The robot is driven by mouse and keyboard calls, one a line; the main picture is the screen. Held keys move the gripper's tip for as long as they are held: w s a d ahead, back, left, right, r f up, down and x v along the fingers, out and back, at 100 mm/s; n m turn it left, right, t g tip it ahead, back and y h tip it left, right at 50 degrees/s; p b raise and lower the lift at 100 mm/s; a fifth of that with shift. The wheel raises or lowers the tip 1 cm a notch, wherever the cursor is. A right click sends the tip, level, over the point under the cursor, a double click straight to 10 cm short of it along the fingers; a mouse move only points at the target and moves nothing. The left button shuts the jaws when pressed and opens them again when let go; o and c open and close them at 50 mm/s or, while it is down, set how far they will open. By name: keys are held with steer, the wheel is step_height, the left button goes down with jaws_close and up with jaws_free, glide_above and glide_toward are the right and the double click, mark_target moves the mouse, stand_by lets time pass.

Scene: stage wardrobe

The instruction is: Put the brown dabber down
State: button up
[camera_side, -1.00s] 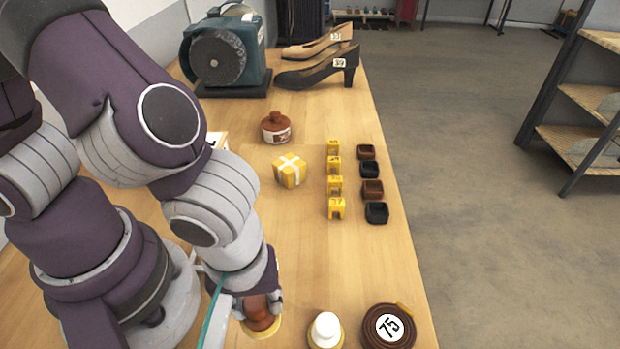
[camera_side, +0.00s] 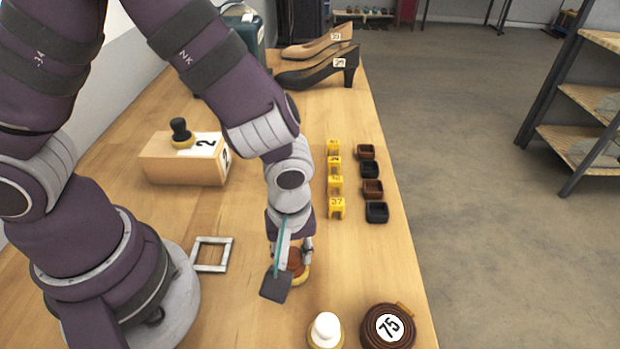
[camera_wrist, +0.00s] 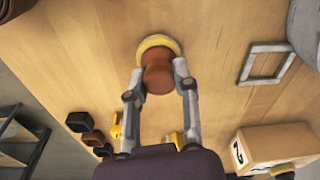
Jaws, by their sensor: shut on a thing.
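The brown dabber (camera_side: 298,262) has a brown handle and a yellow pad, and my gripper (camera_side: 292,252) is shut on it. In the side view the fingers and wrist partly cover it. The wrist view shows the brown handle (camera_wrist: 158,78) between the two fingertips of my gripper (camera_wrist: 160,72), with the yellow pad pointing away from the palm. The wooden table (camera_side: 245,295) is under it. I cannot tell whether the pad touches the table. A white dabber (camera_side: 326,328) stands nearer the front, and a black dabber (camera_side: 181,131) stands on a wooden box (camera_side: 180,170) marked 2.
An empty square frame (camera_side: 229,253) lies left of my gripper. A coiled brown belt (camera_side: 370,330) marked 75 lies front right. Yellow number markers (camera_side: 336,208) and small dark boxes (camera_side: 377,212) line the right side. Two shoes (camera_side: 320,72) stand at the back.

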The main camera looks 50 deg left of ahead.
mark_target(293, 262)
steer(key=shift+f, duration=0.2)
steer(key=o, duration=0.9)
steer(key=shift+o, duration=0.2)
steer(key=shift+r, duration=0.1)
step_height(293, 262, up, 12)
steer(key=d, duration=0.1)
steer(key=s+a+r+m+t, duration=0.1)
steer(key=a+r+m+t, duration=0.1)
steer(key=a+m, duration=0.3)
steer(key=s+a+r+m+t+h, duration=0.1)
steer(key=a+r+m+t, duration=0.1)
steer(key=a+r+m, duration=0.2)
steer(key=a+m, duration=0.2)
steer(key=shift+s+a+r+t, duration=0.3)
steer(key=shift+r+t, duration=0.05)
steer(key=shift+t, duration=0.05)
